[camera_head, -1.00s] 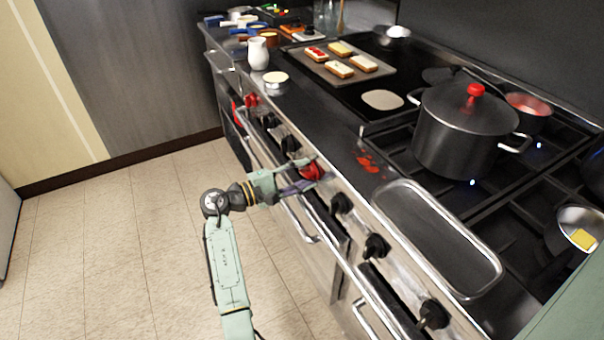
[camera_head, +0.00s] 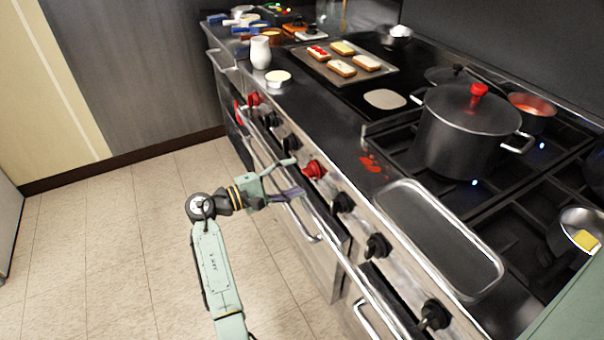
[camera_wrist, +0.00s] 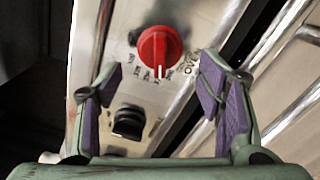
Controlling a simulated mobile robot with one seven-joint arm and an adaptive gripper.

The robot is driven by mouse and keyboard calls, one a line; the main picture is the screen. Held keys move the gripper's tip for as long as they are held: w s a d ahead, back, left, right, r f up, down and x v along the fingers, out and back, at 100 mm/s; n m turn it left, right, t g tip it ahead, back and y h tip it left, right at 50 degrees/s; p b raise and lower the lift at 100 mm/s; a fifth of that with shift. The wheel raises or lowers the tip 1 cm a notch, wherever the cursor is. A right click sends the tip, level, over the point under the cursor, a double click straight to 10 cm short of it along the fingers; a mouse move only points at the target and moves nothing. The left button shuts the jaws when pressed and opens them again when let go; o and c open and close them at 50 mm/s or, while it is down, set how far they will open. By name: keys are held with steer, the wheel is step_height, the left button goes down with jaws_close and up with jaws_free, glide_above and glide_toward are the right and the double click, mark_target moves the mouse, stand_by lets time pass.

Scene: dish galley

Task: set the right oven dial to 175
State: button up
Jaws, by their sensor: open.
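The red oven dial (camera_head: 314,169) is on the stove's front panel, just right of my gripper. In the wrist view the red dial (camera_wrist: 160,50) sits beyond and between the fingertips, with dark markings around it. Its white pointer line points down in that picture; the numbers are too small to read. My gripper (camera_head: 294,178) is open and empty, a short way off the panel and apart from the dial. Its purple finger pads show in the wrist view (camera_wrist: 160,90). Another red dial (camera_head: 254,98) is farther along the panel, at the far left end.
Black knobs (camera_head: 343,202) line the panel on both sides of the red dial. Oven door handles (camera_head: 300,222) stick out below. A pot (camera_head: 465,130) and an empty tray (camera_head: 440,235) stand on the stovetop. The tiled floor (camera_head: 120,240) at left is clear.

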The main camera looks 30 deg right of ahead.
steer(key=a, duration=0.8)
steer(key=shift+w, duration=0.2)
steer(key=shift+a, duration=0.1)
